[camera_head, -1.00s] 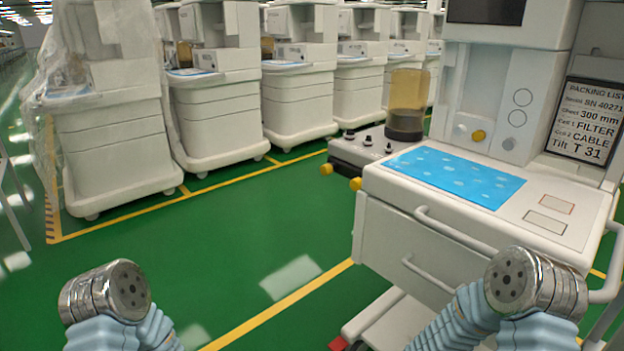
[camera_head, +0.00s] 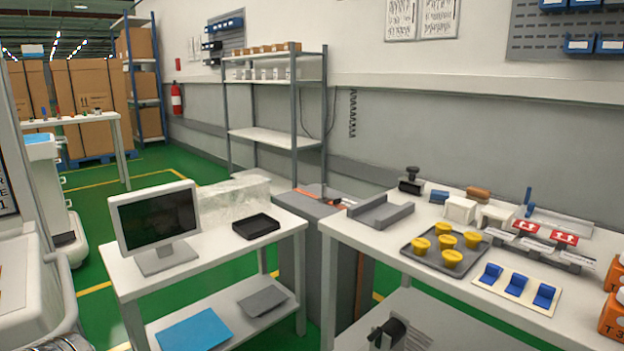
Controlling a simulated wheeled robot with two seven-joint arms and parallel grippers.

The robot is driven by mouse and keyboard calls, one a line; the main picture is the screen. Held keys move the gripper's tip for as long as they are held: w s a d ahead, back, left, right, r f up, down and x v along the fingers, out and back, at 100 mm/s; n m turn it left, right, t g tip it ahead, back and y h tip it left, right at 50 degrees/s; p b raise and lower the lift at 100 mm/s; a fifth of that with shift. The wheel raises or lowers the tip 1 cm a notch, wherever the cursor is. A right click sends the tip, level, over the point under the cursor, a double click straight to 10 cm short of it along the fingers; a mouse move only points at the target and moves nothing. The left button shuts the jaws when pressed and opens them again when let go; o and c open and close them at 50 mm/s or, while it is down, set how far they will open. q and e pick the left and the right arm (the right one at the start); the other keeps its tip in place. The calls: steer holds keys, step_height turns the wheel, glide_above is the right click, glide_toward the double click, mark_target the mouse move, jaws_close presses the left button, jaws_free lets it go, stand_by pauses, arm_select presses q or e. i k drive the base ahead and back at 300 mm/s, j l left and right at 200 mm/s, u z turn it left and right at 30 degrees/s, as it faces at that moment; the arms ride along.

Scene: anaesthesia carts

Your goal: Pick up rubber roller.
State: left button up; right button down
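I cannot pick out the rubber roller with certainty. Small candidates lie along the back of the right-hand workbench (camera_head: 345,229): a brown rounded piece (camera_head: 478,192), a blue piece (camera_head: 439,197) beside it, a black knobbed tool (camera_head: 411,181), and a blue upright handle (camera_head: 528,196) by a flat grey tray. They are too small to tell their material. Only a bit of metal, apparently part of my own arm, shows at the bottom left edge. No gripper fingers are in view.
The bench also holds a dark tray (camera_head: 408,251) with several yellow cups, blue clips on a pale board (camera_head: 490,285), and orange blocks (camera_head: 615,315) at right. A lower table (camera_head: 215,258) carries a monitor (camera_head: 157,224) and black tray (camera_head: 256,226). Green floor is open behind it.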

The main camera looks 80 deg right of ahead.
mark_target(408, 185)
steer(key=z, duration=3.4)
